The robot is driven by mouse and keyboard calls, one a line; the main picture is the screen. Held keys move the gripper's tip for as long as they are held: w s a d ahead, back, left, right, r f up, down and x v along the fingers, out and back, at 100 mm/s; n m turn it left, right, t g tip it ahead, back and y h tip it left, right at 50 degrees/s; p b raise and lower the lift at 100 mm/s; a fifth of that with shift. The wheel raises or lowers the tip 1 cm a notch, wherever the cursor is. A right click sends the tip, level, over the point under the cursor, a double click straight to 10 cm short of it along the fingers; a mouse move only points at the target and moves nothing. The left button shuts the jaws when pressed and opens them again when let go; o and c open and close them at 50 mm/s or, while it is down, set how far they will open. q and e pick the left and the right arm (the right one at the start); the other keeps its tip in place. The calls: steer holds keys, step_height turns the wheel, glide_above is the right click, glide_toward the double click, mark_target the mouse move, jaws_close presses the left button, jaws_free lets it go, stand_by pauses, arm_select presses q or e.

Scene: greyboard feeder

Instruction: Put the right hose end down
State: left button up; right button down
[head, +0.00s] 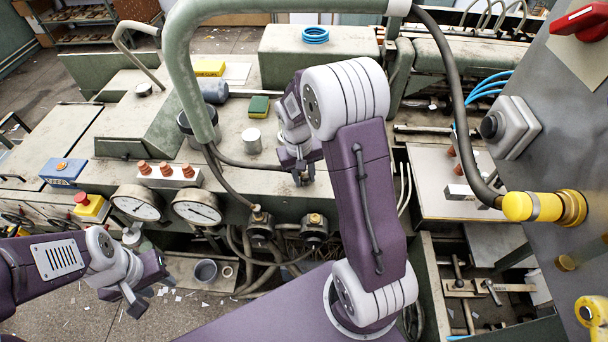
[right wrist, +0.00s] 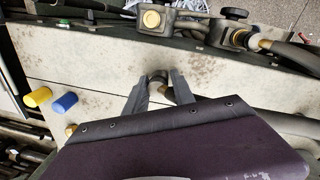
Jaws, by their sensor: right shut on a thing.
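The right hose is a dark hose (head: 245,161) that runs from the green pipe arch to my right gripper (head: 302,176) above the grey bench. In the right wrist view it comes in from the right (right wrist: 280,122) and passes behind the gripper body. A brass end (right wrist: 70,130) shows on the other side of that body. My right gripper (right wrist: 161,82) is shut on the hose end; my wrist hides much of the grip. The other hose ends at a brass fitting (head: 258,212) on the left valve block. My left gripper (head: 140,292) is open and empty at the lower left.
The right valve block (head: 315,228) has a brass port with no hose on it. A blue peg (right wrist: 65,103) and a yellow peg (right wrist: 38,97) stand on the bench. A metal can (head: 252,141) and two gauges (head: 197,208) are left of my right arm.

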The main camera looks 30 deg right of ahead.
steer(key=shift+a+f, duration=0.1)
steer(key=c, duration=1.1)
jaws_free()
steer(key=shift+s+a, duration=0.1)
steer(key=shift+s, duration=0.05)
steer(key=shift+o, duration=0.2)
